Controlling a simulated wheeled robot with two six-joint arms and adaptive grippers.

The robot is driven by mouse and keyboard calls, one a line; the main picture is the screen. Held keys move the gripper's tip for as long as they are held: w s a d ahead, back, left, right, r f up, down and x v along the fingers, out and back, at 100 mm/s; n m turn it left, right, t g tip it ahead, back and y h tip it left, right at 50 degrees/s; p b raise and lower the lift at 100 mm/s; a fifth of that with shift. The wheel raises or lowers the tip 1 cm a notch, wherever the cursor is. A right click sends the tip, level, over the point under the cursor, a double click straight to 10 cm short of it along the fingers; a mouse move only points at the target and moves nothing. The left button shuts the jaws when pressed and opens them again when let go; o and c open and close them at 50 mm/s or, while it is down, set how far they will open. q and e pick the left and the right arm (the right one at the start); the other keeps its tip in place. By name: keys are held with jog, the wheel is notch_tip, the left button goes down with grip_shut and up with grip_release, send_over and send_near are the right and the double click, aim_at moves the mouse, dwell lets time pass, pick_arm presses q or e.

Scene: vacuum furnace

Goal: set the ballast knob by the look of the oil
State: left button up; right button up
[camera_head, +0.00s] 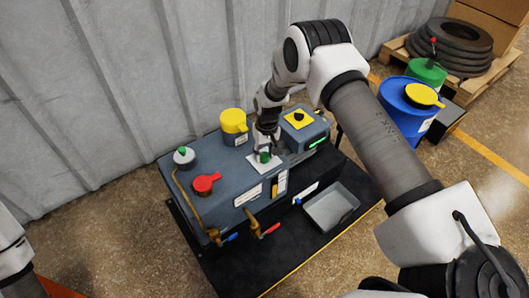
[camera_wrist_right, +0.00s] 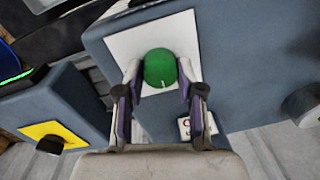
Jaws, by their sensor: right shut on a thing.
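The green round knob (camera_wrist_right: 160,65) sits on a white plate (camera_wrist_right: 122,50) on top of the blue-grey pump (camera_head: 228,172). A short white mark shows on the knob's edge toward my gripper. My right gripper (camera_wrist_right: 158,76) is shut on the knob, one finger on each side. In the head view the knob (camera_head: 265,157) is partly hidden under the gripper. An upright window with a yellowish fill (camera_head: 281,183), perhaps the oil sight glass, is on the pump's front; it is too small to judge the oil's clarity. My left gripper is out of view.
On the pump are a red cap (camera_head: 206,183), a yellow cap (camera_head: 233,121) and a grey knob with a green top (camera_head: 184,156). Brass valves with blue (camera_head: 230,237) and red (camera_head: 270,229) handles stick out in front. A grey tray (camera_head: 331,207) lies at right.

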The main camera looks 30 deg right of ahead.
aim_at(266, 154)
jog(key=shift+n, duration=0.4)
jog(key=o, duration=1.1)
jog(key=shift+o, duration=0.2)
notch_tip(266, 154, up, 12)
jog(key=shift+d, duration=0.35)
